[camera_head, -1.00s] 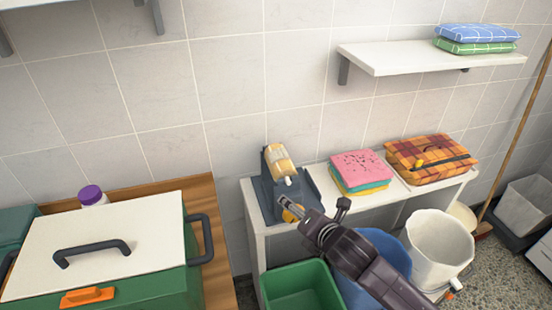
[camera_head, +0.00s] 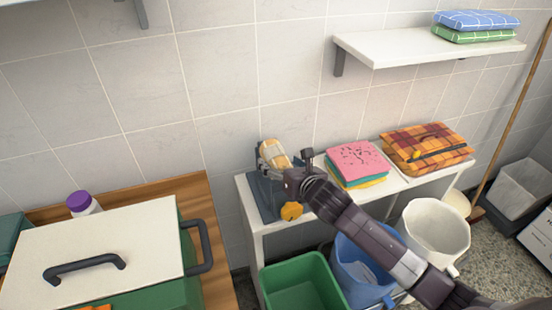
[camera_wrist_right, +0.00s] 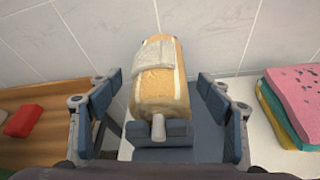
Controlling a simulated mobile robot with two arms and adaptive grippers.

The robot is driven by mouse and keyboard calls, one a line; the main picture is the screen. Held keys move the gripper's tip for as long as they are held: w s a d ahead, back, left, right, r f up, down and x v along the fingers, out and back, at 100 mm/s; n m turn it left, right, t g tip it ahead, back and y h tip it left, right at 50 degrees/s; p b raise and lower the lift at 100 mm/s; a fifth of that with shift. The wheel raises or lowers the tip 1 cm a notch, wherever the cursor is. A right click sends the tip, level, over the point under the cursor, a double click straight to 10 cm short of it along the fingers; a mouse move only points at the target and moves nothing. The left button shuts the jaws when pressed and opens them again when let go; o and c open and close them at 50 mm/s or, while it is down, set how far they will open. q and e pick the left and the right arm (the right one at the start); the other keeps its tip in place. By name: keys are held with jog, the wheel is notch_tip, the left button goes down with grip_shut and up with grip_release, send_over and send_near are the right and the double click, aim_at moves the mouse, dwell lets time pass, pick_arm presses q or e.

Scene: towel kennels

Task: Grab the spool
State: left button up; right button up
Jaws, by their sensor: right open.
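The spool (camera_head: 274,153), wound in yellow and cream, sits on a dark blue-grey holder (camera_head: 264,195) at the left end of the white bench. An orange-yellow knob (camera_head: 291,211) is at the holder's front. My right gripper (camera_head: 272,162) is at the spool and partly hides it in the head view. In the right wrist view the spool (camera_wrist_right: 157,85) stands between the two spread fingers of my right gripper (camera_wrist_right: 160,95), with gaps on both sides. My left gripper is not in view.
Folded pink, teal and yellow cloths (camera_head: 356,165) and a plaid orange bundle (camera_head: 426,149) lie right of the holder. Green (camera_head: 303,283), blue (camera_head: 350,272) and white (camera_head: 435,229) bins stand below. A green box with a white lid (camera_head: 100,245) is at left.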

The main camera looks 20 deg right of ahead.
jog(key=shift+p+x, duration=0.35)
jog(key=shift+x, duration=1.55)
jog(key=shift+c, duration=0.4)
jog(key=c, duration=1.2)
